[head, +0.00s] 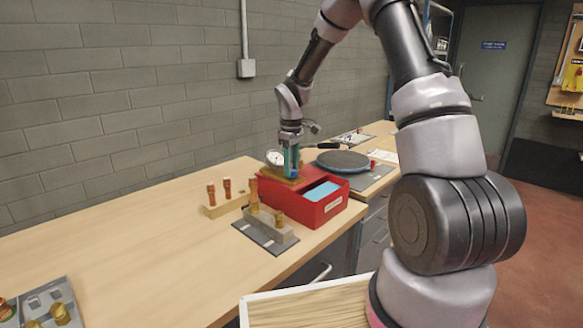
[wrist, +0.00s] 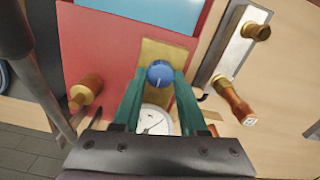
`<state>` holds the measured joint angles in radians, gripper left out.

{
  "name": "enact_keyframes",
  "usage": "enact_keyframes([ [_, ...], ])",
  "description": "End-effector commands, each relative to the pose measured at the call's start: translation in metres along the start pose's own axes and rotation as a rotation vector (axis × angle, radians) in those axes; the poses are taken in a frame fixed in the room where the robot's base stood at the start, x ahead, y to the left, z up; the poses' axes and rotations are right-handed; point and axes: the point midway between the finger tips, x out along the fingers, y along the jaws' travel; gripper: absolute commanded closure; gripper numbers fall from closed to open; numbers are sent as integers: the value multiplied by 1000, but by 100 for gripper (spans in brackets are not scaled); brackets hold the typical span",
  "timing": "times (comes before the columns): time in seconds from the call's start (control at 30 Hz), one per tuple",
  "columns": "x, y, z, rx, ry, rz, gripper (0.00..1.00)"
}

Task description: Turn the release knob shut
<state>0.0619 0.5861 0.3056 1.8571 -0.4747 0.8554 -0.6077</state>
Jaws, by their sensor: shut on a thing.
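The release knob is a small round blue knob (wrist: 160,72) on a brass plate (wrist: 152,50) in the wrist view. Its white mark points down and slightly left, toward a white dial gauge (wrist: 152,122). My gripper (wrist: 161,78) has its two green fingers on either side of the knob and is shut on it. The plate lies on the red box (wrist: 105,50). In the head view my gripper (head: 291,168) points down over the back of the red box (head: 310,208), next to the gauge (head: 275,158). The knob is hidden there.
A light blue panel (head: 321,191) shows in the box top. A wooden block with copper fittings (head: 226,199) and a grey plate with a block and fittings (head: 265,232) stand nearby. A dark round disc (head: 343,160) lies behind right. The bench's left middle is clear.

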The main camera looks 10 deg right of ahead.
Motion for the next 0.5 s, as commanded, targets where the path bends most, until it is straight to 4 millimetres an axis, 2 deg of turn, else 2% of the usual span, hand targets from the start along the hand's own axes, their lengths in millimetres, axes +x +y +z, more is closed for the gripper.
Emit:
enact_keyframes([
  [0.27,0,0,0,134,-1,1,100],
  [0.5,0,0,0,345,-1,1,100],
])
